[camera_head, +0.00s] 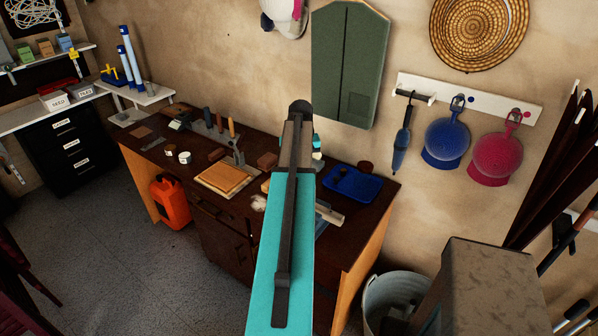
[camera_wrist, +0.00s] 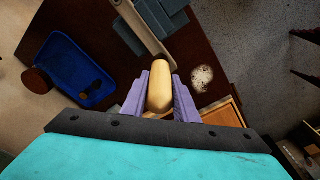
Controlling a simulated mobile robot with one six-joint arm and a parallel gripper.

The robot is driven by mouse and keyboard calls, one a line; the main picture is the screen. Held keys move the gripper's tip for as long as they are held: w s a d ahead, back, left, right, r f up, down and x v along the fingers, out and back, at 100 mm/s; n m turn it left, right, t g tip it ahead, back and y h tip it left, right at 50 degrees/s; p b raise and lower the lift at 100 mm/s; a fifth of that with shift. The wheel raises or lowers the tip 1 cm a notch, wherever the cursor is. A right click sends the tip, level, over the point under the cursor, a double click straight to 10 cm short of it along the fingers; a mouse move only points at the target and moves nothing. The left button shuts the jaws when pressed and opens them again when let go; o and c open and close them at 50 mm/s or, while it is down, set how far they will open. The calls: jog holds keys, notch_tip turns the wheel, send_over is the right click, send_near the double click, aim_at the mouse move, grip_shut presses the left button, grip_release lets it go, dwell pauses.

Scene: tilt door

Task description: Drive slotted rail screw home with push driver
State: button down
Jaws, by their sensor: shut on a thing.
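In the wrist view, the two purple fingers of my gripper (camera_wrist: 159,84) are closed around a pale tan, rounded handle (camera_wrist: 158,72), which looks like the push driver's. The driver's shaft and tip are hidden. Just beyond the handle, a pale strip (camera_wrist: 136,24), possibly the rail, runs beside a grey-green block (camera_wrist: 162,14). In the head view, my teal arm hides the gripper; a pale bar (camera_head: 329,214) shows to the right of the arm on the workbench. The slotted screw cannot be made out in either view.
The dark brown workbench (camera_head: 368,208) carries a blue tray (camera_head: 352,184) and a wooden board (camera_head: 224,180). A round brown object (camera_wrist: 36,80) stands by the tray. A pale crumpled item (camera_wrist: 201,78) lies right of the handle. A metal bucket (camera_head: 388,297) stands at the bench's right end.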

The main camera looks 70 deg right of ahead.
jog(key=shift+r+p, duration=2)
jog(key=shift+r, duration=1.5)
